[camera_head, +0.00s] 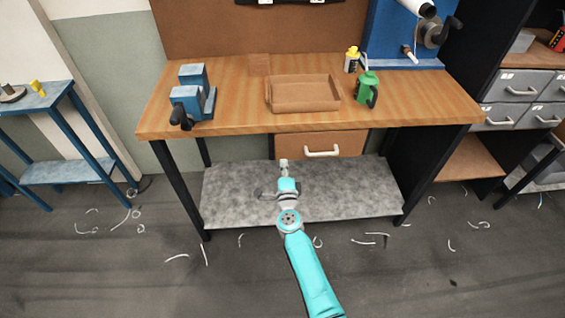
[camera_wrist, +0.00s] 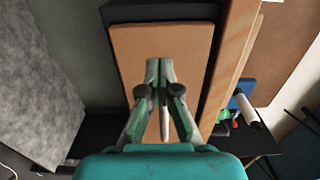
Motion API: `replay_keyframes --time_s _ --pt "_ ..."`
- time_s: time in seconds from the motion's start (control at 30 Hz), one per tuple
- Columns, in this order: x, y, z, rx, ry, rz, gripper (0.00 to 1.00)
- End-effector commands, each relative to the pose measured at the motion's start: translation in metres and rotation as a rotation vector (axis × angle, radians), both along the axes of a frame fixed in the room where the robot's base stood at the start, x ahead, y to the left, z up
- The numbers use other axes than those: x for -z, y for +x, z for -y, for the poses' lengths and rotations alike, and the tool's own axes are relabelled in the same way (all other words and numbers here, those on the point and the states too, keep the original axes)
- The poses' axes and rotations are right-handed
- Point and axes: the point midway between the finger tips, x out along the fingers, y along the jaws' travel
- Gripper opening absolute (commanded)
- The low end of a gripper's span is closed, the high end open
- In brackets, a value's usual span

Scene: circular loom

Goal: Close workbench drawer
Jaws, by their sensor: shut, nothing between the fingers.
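The workbench (camera_head: 225,125) has a wooden top and dark legs. Its brown drawer front (camera_head: 289,146) is under the middle of the top, with a pale bar handle (camera_head: 322,153). How far the drawer stands out is hard to tell. My gripper (camera_head: 283,163) is at the lower left of the drawer front, left of the handle. In the wrist view my gripper (camera_wrist: 160,64) has its fingertips together, facing the drawer front (camera_wrist: 190,45). The handle (camera_wrist: 164,120) shows between the finger links, not gripped. I cannot tell whether the fingertips touch the panel.
A grey lower shelf (camera_head: 230,195) spans the bench below my gripper. A blue vise (camera_head: 193,95), a cardboard tray (camera_head: 300,107) and a green can (camera_head: 367,90) stand on top. Curled shavings lie on the floor. A blue table (camera_head: 45,100) stands left.

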Motion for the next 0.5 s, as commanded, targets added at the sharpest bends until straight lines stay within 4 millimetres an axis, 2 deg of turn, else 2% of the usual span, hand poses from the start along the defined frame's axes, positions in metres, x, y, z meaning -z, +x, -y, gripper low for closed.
replay_keyframes --time_s 0.5 --pt "0.001 -0.070 -0.001 -0.001 0.000 -0.002 0.00"
